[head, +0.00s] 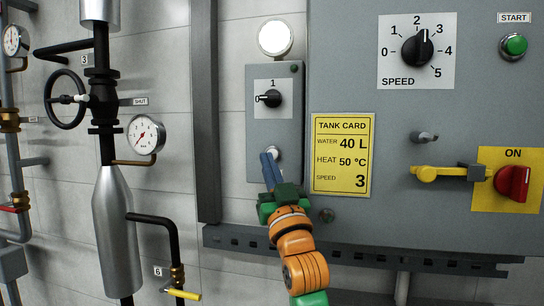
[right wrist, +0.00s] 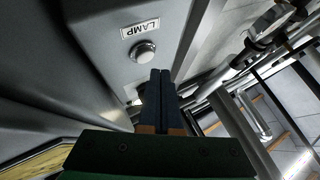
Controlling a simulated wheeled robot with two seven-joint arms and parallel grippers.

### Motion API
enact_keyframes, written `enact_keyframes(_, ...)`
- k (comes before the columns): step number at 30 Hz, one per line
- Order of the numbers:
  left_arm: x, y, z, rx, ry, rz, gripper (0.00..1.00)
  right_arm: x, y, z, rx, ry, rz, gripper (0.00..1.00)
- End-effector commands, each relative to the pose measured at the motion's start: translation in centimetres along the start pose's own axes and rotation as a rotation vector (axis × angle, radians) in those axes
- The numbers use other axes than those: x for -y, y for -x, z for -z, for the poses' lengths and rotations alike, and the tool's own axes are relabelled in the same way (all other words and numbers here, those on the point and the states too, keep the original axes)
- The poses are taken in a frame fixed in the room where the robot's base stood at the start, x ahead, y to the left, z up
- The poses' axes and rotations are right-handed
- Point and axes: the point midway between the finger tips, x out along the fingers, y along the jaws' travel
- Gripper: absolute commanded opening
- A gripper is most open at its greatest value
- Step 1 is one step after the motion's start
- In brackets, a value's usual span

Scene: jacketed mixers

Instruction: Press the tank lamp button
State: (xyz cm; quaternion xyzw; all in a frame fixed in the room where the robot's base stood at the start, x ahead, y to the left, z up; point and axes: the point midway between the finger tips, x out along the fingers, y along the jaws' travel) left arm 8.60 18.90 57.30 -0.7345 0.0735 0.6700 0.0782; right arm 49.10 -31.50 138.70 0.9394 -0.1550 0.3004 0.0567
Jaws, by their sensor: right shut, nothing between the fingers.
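The lamp button (right wrist: 143,51) is a round silver knob below the LAMP label (right wrist: 140,28) in the right wrist view. In the head view the button (head: 272,152) is on the lower part of a narrow grey box (head: 259,140), partly hidden by my fingertips. My right gripper (head: 268,162) is shut and empty, its blue fingers pointing up at the button. In the right wrist view its fingertips (right wrist: 160,74) are beside the button with a small gap in the picture; I cannot tell contact. My left gripper is not in view.
A selector knob (head: 270,98) is above the button on the same box, and a round white lamp (head: 275,38) is above the box. Right of it are a yellow tank card (head: 342,185), a speed dial (head: 418,50) and a red switch (head: 512,184). A dark rail (head: 360,255) runs below.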

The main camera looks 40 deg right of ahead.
Motion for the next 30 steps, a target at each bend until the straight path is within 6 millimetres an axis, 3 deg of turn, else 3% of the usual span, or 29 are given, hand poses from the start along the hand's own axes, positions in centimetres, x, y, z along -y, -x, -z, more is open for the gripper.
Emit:
enact_keyframes(12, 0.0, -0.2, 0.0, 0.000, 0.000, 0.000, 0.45, 2.0, 2.8, 2.0, -0.002, -0.001, 0.000, 0.00)
enact_keyframes(30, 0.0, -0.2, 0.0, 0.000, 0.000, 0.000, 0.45, 2.1, 3.0, 2.2, 0.000, -0.001, -0.001, 0.00)
